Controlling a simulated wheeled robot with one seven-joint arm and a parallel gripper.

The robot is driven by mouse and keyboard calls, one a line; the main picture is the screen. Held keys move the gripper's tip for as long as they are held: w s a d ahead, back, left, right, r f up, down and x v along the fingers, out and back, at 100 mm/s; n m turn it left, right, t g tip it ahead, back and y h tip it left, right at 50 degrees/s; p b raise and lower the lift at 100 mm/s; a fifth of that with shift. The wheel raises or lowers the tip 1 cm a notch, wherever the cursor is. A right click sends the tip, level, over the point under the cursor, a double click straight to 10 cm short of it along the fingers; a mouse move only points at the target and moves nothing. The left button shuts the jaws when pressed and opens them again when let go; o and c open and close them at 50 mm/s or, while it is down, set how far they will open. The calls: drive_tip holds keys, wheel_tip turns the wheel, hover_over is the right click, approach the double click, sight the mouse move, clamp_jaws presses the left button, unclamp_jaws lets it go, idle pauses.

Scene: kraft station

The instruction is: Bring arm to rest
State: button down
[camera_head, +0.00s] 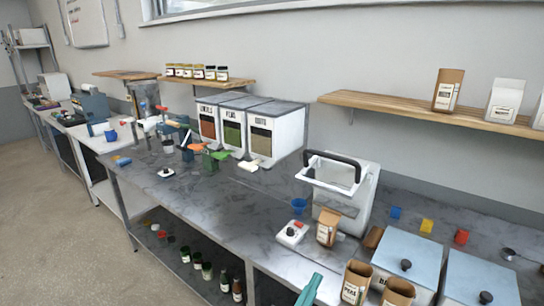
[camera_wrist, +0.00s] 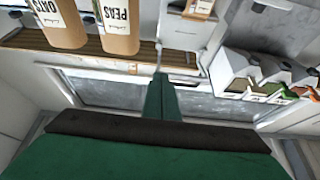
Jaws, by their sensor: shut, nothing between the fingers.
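My gripper (camera_wrist: 161,82) is shut and empty in the wrist view, its two green fingers together and pointing away from the wrist. In the head view its teal end (camera_head: 312,286) shows at the bottom edge, left of the open kraft bags, and the rest of my arm is out of view. Nothing touches the fingers as far as the wrist view shows.
Kraft bags (camera_head: 355,282) stand close right of my gripper, beside blue-lidded bins (camera_head: 411,257). A white machine with a black handle (camera_head: 341,188) stands behind, with a small brown bag (camera_head: 327,227) before it. The grey counter (camera_head: 225,215) has clear room at left.

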drive_tip(key=s+a+f+n+g+y, duration=0.1)
drive_tip(key=s+a+f+n+y, duration=0.1)
drive_tip(key=s+f+y, duration=0.35)
drive_tip(key=s+a+f+n+g+y, duration=0.1)
drive_tip(key=s+a+f+n+y, duration=0.15)
drive_tip(key=s+f, duration=0.5)
drive_tip(key=s+a+f+n+y, duration=0.2)
drive_tip(key=s+f+y, duration=0.15)
drive_tip(key=f, duration=0.45)
drive_tip(key=s+a+r+y, duration=0.1)
drive_tip(key=s+a+r, duration=0.1)
drive_tip(key=s, duration=0.9)
drive_tip(key=s+a+r+g+y, duration=0.1)
drive_tip(key=s+r, duration=0.3)
drive_tip(key=s, duration=0.8)
drive_tip(key=shift+s+a+r+n, duration=0.2)
drive_tip(key=shift+a+n, duration=0.25)
drive_tip(key=shift+a, duration=0.25)
drive_tip(key=shift+w+y, duration=0.1)
drive_tip(key=shift+y, duration=0.15)
